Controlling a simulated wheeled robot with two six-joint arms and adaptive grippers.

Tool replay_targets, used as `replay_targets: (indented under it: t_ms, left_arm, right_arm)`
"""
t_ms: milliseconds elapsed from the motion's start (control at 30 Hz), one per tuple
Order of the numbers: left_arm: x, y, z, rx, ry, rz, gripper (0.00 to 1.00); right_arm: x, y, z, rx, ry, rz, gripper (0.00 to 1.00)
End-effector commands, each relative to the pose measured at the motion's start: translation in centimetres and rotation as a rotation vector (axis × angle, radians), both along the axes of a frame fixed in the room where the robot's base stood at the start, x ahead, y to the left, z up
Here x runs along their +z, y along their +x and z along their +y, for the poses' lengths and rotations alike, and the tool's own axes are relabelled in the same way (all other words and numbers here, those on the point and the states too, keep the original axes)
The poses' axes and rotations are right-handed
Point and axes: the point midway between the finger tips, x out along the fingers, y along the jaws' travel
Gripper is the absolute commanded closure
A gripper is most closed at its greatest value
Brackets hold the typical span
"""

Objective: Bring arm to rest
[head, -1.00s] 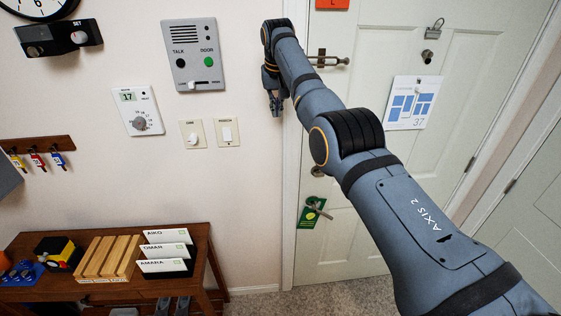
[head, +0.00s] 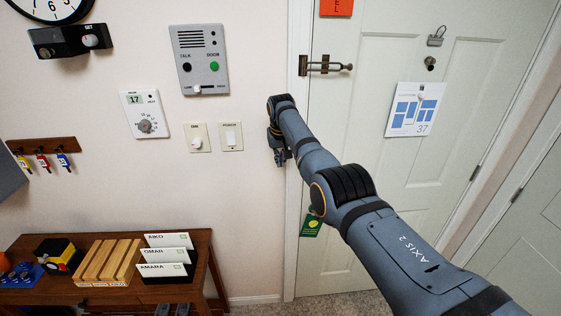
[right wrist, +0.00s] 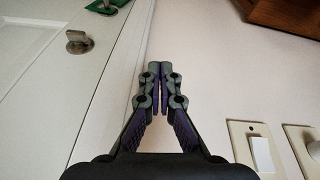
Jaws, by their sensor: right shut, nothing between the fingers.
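My right arm (head: 400,250) reaches from the lower right across the door in the head view. My right gripper (head: 281,160) hangs at its far end, in front of the door frame's left edge and to the right of the light switches. In the right wrist view the fingers of the right gripper (right wrist: 161,68) meet at the tips, with nothing between them. My left gripper is not in view.
The door (head: 460,80) has a sliding bolt (head: 325,66) and a green tag (head: 312,226). An intercom panel (head: 202,64), a thermostat (head: 145,115) and a porch switch (head: 230,137) are on the wall. A wooden table (head: 205,262) with card holders stands lower left.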

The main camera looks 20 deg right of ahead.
Motion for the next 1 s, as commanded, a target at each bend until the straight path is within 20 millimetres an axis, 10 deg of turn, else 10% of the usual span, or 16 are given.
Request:
replay_targets:
  t_ms: [333, 467, 767, 1000]
  left_arm:
    - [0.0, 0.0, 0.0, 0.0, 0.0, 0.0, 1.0]
    - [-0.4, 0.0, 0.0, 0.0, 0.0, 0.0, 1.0]
    - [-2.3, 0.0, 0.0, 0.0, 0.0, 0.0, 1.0]
    - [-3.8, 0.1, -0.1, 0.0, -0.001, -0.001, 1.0]
  right_arm:
    - [0.0, 0.0, 0.0, 0.0, 0.0, 0.001, 1.0]
    - [-3.6, -0.3, -0.1, 0.005, -0.001, 0.014, 1.0]
    - [-28.1, -6.5, -0.5, 0.048, -0.012, 0.06, 1.0]
    - [-46.3, -18.0, -0.8, 0.086, -0.018, 0.096, 1.0]
